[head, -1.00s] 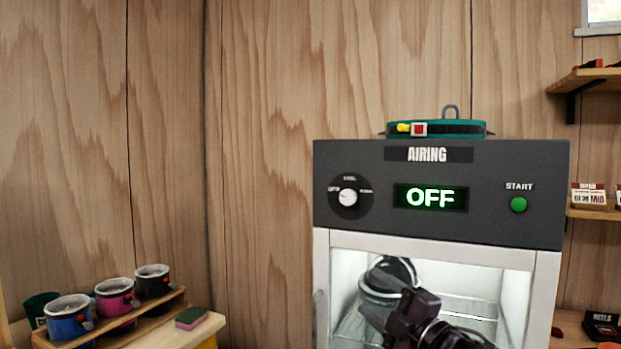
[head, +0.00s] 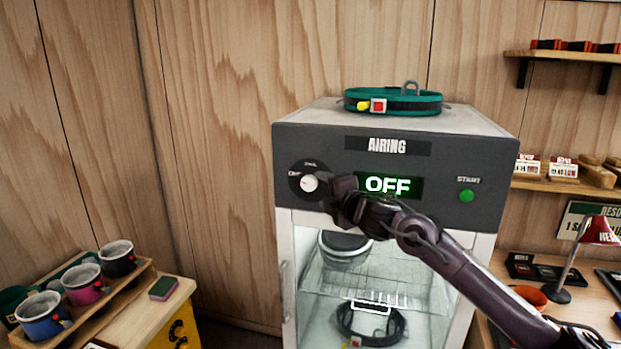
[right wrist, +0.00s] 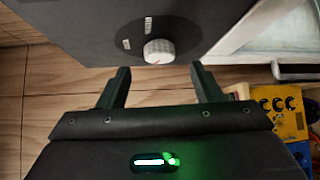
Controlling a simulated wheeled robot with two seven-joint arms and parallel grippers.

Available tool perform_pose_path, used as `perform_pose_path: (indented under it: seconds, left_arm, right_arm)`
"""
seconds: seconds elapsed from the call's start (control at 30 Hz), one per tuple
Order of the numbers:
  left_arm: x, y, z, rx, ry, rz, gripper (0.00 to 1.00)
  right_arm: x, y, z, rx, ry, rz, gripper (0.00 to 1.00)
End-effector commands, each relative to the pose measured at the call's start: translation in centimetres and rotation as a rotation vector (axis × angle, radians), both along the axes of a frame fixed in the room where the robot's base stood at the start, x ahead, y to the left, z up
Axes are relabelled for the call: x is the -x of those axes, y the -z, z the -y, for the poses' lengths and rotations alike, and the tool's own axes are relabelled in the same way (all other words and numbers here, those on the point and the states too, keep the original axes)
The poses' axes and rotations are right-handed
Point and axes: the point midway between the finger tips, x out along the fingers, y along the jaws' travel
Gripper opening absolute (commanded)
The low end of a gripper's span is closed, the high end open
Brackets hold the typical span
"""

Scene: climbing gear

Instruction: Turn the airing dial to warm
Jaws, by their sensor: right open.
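The airing cabinet (head: 460,150) has a dark front panel with a display (head: 388,185) reading OFF. The airing dial has a white knob (head: 309,183) on a black round plate at the panel's left; its small labels are too blurred to read fully. In the right wrist view the knob (right wrist: 158,52) sits beyond and between the fingertips, with a small red mark on it. My right gripper (right wrist: 162,75) is open and empty, apart from the knob. In the head view my right gripper (head: 333,192) is just right of the dial. My left gripper is out of view.
A green start button (head: 466,196) is on the panel's right. A teal harness belt (head: 395,102) lies on top of the cabinet. Behind the glass door are racks and gear. Mugs (head: 82,284) stand on a wooden rack at left; a desk with a red lamp (head: 600,231) is at right.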

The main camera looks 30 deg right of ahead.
Motion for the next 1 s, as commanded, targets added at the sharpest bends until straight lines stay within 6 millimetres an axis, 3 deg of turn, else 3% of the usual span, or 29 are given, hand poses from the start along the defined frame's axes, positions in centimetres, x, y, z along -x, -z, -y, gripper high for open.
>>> perform_pose_path:
  seconds: [0.1, 0.33, 0.73, 1.0]
  left_arm:
    - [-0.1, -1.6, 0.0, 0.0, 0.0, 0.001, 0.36]
    - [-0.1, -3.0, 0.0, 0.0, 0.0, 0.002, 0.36]
    - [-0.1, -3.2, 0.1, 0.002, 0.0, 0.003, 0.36]
    - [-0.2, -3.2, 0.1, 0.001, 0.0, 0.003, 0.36]
  right_arm:
    - [-1.9, -0.4, 0.2, -0.007, 0.002, 0.003, 0.59]
    - [-4.6, 0.1, 0.4, -0.005, -0.001, 0.002, 0.59]
    - [-5.4, 0.5, 0.4, 0.0, -0.001, 0.002, 0.59]
    - [-5.3, 0.5, 0.4, 0.0, -0.001, 0.001, 0.25]
